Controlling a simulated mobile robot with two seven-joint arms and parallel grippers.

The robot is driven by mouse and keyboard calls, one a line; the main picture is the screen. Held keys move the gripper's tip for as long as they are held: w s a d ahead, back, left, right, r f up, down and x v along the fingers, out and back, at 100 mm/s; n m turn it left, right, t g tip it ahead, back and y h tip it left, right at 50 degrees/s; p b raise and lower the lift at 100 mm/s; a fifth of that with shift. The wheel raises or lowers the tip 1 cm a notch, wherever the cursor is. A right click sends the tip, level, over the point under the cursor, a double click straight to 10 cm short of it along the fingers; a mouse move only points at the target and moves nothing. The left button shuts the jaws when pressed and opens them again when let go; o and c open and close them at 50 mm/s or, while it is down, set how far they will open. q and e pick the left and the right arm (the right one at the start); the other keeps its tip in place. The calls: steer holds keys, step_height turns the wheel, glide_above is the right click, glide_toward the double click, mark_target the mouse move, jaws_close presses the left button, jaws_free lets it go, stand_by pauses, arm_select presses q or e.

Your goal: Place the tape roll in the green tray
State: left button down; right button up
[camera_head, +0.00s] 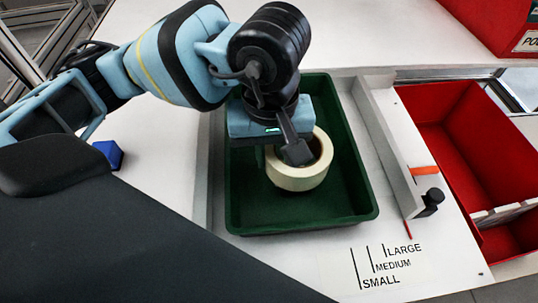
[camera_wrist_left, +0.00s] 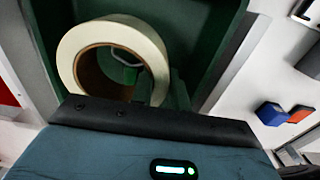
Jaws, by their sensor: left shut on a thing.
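The cream tape roll (camera_head: 297,177) is at the green tray (camera_head: 300,215), within its outline in the head view. My left gripper (camera_head: 290,152) is above the tray and shut on the roll's wall, with one dark finger reaching into the roll's hole. In the left wrist view the roll (camera_wrist_left: 135,32) stands out in front of the gripper (camera_wrist_left: 145,95), with the tray wall (camera_wrist_left: 50,15) around it. I cannot tell whether the roll touches the tray floor. My right gripper is in neither view.
A blue block (camera_head: 109,153) lies on the white table left of the tray. A wall-like guide with an orange marker (camera_head: 424,170) and size markings stands to the right. Red bins (camera_head: 470,140) are farther right. The tray's front half is clear.

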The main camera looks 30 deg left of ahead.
arm_select(q)
steer(key=shift+w, duration=0.1)
steer(key=f, duration=0.3)
steer(key=shift+w+a+f, duration=0.15)
steer(key=shift+w+a, duration=0.25)
steer(key=shift+f, duration=0.15)
steer(key=shift+f, duration=0.2)
steer(key=c, duration=1.4)
jaws_free()
steer(key=shift+o, duration=0.2)
step_height(320, 180, up, 12)
steer(key=shift+r+p, duration=0.2)
steer(key=shift+p, duration=0.3)
